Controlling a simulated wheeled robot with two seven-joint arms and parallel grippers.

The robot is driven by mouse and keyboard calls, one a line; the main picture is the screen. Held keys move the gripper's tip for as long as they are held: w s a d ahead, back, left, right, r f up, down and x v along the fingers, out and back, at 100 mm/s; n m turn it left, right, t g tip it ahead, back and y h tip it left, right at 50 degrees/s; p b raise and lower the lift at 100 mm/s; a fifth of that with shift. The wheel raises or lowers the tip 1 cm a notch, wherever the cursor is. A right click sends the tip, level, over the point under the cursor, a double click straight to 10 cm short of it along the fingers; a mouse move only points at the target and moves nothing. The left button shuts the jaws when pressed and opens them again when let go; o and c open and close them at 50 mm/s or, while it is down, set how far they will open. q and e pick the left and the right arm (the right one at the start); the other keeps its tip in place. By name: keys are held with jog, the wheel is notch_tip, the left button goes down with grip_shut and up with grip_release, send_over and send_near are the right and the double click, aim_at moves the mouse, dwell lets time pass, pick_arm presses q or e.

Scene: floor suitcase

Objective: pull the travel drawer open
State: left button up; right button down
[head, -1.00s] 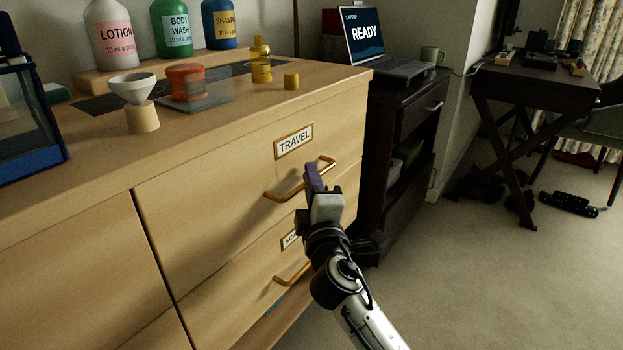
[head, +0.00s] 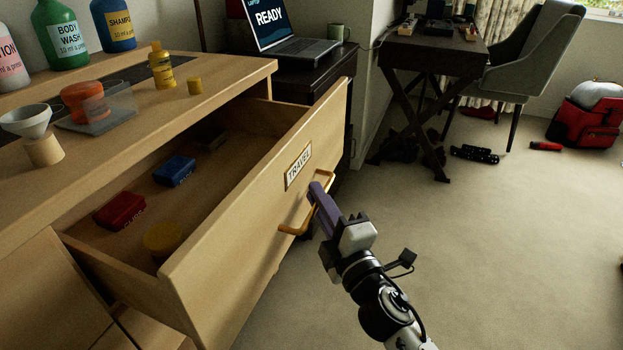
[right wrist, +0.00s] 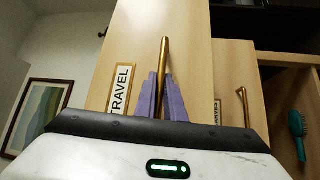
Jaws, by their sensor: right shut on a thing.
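The travel drawer (head: 262,215) of the wooden dresser stands well out, with its inside showing. Its front bears a TRAVEL label (head: 298,166) and a brass bar handle (head: 292,230). My right gripper (head: 316,192) is at the handle, its purple fingers shut on the bar. In the right wrist view, the brass handle (right wrist: 164,65) runs between the two purple fingers, beside the label (right wrist: 121,90). Inside the drawer lie a red box (head: 121,211), a blue box (head: 174,171) and a round yellow thing (head: 163,239). My left gripper is not in view.
On the dresser top stand large bottles, a funnel on a wooden stand (head: 44,150), an orange jar (head: 84,102) and a small yellow bottle (head: 161,66). A dark cabinet with a laptop (head: 290,45) is behind.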

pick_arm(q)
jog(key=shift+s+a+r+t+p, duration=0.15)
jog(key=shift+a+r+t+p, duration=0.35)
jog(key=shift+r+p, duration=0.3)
pick_arm(e)
jog(key=s+d, duration=0.4)
jog(key=d, duration=0.5)
jog(key=shift+d, duration=0.3)
jog(key=c, duration=2.2)
grip_release()
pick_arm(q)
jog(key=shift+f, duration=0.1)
pick_arm(e)
jog(key=shift+o, duration=0.2)
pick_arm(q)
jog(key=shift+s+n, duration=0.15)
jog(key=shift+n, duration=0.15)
pick_arm(e)
jog(key=v, duration=1)
jog(key=shift+s, duration=0.15)
